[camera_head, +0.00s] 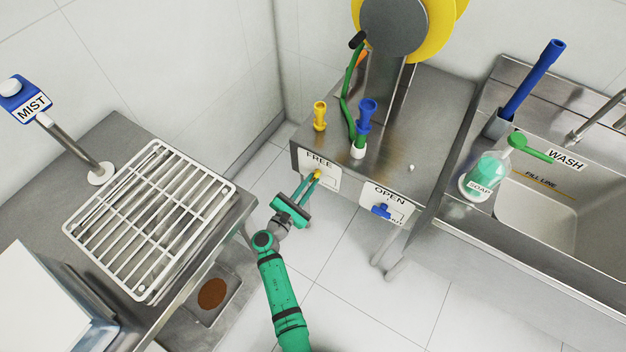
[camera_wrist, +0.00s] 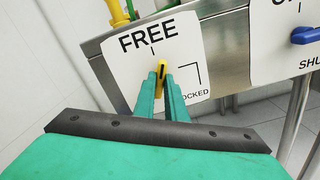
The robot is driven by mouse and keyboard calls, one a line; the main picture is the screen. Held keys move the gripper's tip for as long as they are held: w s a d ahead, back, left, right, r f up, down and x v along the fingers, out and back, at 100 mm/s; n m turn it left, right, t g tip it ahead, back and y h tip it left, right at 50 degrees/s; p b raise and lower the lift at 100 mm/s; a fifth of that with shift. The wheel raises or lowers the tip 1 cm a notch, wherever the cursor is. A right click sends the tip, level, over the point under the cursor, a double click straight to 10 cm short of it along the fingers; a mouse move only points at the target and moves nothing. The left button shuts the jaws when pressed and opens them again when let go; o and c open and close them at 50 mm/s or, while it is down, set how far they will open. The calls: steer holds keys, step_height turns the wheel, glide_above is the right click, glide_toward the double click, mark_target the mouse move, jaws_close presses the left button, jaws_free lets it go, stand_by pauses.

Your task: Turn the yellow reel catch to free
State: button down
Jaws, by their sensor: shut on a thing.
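The yellow reel catch (camera_wrist: 162,73) sits on a white plate (camera_wrist: 195,65) on the front of the steel cabinet. The plate reads FREE at the top and LOCKED at the lower right, its first letter hidden by a finger. My gripper (camera_wrist: 162,84) is shut on the catch, one green finger on each side. The catch points close to upright, towards the FREE mark, leaning slightly. In the head view my gripper (camera_head: 312,180) reaches the catch (camera_head: 317,174) from below. The catch's lower part is hidden between the fingers.
A blue handle (camera_head: 381,209) on an OPEN/SHUT plate is right of the catch. Above stand a yellow nozzle (camera_head: 320,116), a blue nozzle (camera_head: 366,115) and the yellow hose reel (camera_head: 441,30). A wire rack (camera_head: 150,218) is left, a sink (camera_head: 540,215) right. Floor below is clear.

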steer(key=shift+n, duration=0.5)
steer(key=n, duration=0.4)
steer(key=c, duration=1.7)
jaws_free()
steer(key=shift+s, duration=0.1)
steer(key=v, duration=0.7)
